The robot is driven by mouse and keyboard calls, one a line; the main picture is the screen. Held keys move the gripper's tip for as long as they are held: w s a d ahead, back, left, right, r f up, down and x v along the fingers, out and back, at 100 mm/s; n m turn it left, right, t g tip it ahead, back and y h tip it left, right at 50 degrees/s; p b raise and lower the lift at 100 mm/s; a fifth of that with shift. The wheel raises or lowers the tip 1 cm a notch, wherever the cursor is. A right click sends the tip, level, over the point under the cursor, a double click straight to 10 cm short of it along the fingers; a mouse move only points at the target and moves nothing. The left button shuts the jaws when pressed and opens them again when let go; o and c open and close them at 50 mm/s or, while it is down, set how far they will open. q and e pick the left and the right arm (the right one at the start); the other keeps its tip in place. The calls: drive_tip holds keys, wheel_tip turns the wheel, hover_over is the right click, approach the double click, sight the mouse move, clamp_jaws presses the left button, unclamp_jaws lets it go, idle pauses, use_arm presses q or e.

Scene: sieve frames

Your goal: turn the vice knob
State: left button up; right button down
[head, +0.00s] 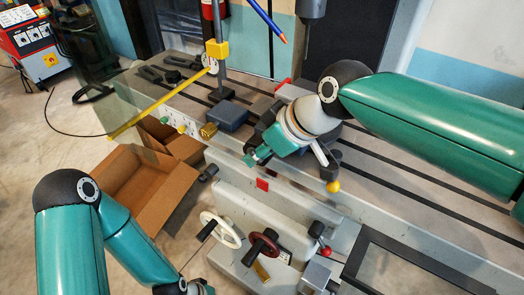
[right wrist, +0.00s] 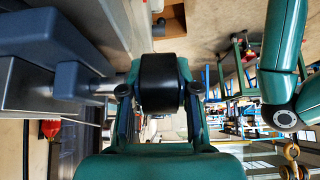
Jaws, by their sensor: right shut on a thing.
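The black cylindrical vice knob (right wrist: 160,82) sits at the end of a metal shaft (right wrist: 104,87) that comes out of the blue-grey vice body (right wrist: 75,82) in the right wrist view. My right gripper (right wrist: 160,92) is shut on the knob, with one finger on each side of it. In the head view my right gripper (head: 257,157) is at the front edge of the machine table, and the knob is hidden by it. My left arm shows at the lower left, but its gripper is outside the frame.
A blue-grey block (head: 228,116) and a brass-coloured piece (head: 208,131) stand close by on the slotted table (head: 400,170). A clear guard (head: 150,115) runs along the front. Open cardboard boxes (head: 150,190) lie below.

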drive_tip(key=c, duration=0.8)
unclamp_jaws()
drive_tip(key=shift+r, duration=0.1)
drive_tip(key=shift+c, duration=0.2)
drive_tip(key=v, duration=1.2)
